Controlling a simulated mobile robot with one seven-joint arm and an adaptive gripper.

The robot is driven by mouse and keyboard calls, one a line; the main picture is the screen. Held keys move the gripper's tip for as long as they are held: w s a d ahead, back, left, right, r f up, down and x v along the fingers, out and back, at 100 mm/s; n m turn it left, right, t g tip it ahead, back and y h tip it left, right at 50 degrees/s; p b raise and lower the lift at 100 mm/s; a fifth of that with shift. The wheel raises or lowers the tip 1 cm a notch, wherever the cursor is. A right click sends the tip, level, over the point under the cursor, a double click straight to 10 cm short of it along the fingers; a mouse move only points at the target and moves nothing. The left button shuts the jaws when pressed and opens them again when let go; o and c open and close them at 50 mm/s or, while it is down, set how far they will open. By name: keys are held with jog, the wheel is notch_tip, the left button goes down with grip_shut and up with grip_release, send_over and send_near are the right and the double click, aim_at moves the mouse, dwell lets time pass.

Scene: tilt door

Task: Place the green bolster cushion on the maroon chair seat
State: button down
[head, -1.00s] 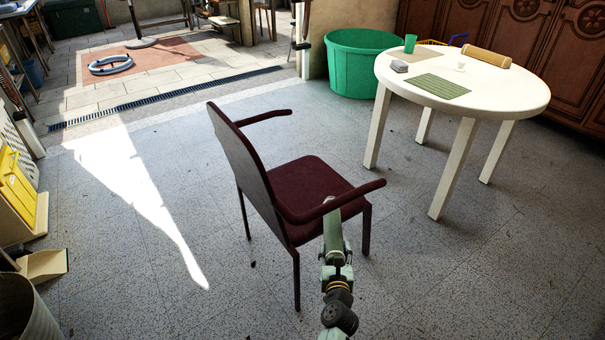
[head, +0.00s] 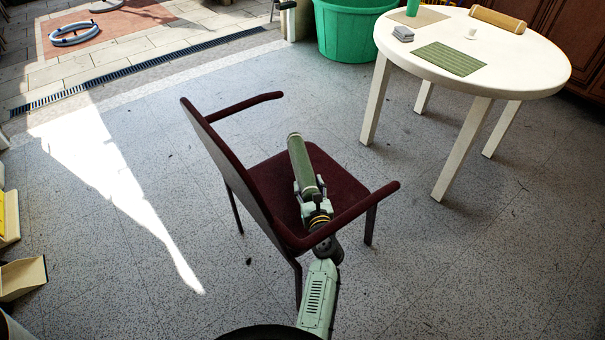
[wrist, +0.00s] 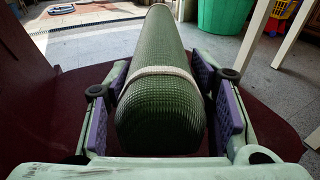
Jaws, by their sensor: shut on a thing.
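The maroon chair (head: 330,172) stands mid-floor in the head view, its back to the left and its armrests on both sides. The green bolster cushion (head: 300,160) is a long cylinder over the middle of the seat, pointing away from me. In the wrist view the bolster (wrist: 160,110) has a pale band around it and lies between the purple-padded fingers of my gripper (wrist: 165,108). My gripper (head: 312,192) is shut on its near end, above the seat. The maroon seat (wrist: 70,120) shows close below it. I cannot tell whether the bolster touches the seat.
The near armrest (head: 345,215) crosses close beside my wrist. A white round table (head: 520,75) with a green mat (head: 448,58) stands at the right. A green tub (head: 345,35) is behind. The floor left of the chair is mostly clear.

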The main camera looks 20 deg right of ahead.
jog(key=shift+w+r, duration=0.2)
jog(key=shift+s+f+b, duration=0.15)
jog(key=shift+b, duration=0.35)
notch_tip(320, 180, down, 8)
jog(key=b, duration=0.6)
jog(key=shift+r, duration=0.2)
